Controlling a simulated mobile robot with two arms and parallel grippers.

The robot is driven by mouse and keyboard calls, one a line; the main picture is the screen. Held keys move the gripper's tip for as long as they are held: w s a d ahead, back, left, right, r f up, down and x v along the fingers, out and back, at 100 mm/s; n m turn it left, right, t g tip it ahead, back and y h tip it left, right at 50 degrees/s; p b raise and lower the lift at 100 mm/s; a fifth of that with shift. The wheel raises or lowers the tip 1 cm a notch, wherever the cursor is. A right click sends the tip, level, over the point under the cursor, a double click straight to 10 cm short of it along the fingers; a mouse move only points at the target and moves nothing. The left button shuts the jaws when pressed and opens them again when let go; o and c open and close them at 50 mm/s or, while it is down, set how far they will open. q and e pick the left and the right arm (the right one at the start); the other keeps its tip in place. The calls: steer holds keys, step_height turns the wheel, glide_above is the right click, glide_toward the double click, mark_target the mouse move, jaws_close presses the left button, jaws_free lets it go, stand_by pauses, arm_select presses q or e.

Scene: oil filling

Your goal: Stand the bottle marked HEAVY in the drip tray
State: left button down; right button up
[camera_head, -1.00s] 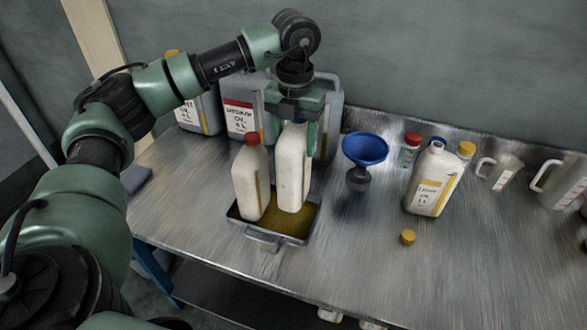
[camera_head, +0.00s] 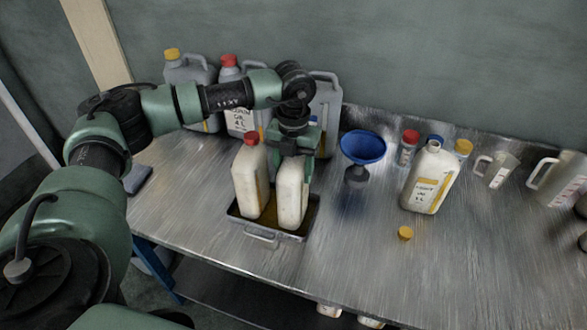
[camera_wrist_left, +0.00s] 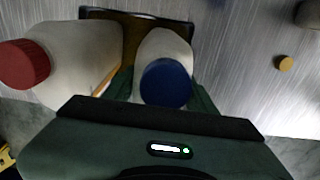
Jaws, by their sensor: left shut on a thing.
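The drip tray (camera_head: 262,232) is a dark shallow pan near the table's front edge. A white bottle (camera_head: 291,200) is at the tray's right side, upright, its base inside the rim. My left gripper (camera_head: 293,150) is shut on its upper part from above. In the left wrist view this bottle (camera_wrist_left: 166,45) has a blue cap (camera_wrist_left: 166,84). A second white bottle (camera_head: 248,180) with a red cap stands in the tray to its left, close beside it. No HEAVY marking is readable on either. Whether the held bottle rests on the tray floor is hard to tell. My right gripper is out of view.
Grey canisters (camera_head: 195,74) stand behind the tray. A blue funnel (camera_head: 363,147) stands to the right, then an open LIGHT bottle (camera_head: 430,178). A loose yellow cap (camera_head: 405,233) lies in front of it. Clear jugs (camera_head: 497,170) are further right. The front middle table is clear.

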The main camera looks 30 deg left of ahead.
arm_select(q)
steer(key=c, duration=0.9)
jaws_free()
steer(key=shift+f, duration=0.15)
steer(key=o, duration=0.4)
steer(key=shift+r, duration=0.25)
step_height(320, 180, up, 11)
steer(key=b, duration=0.2)
steer(key=shift+b, duration=0.4)
steer(key=shift+r, duration=0.5)
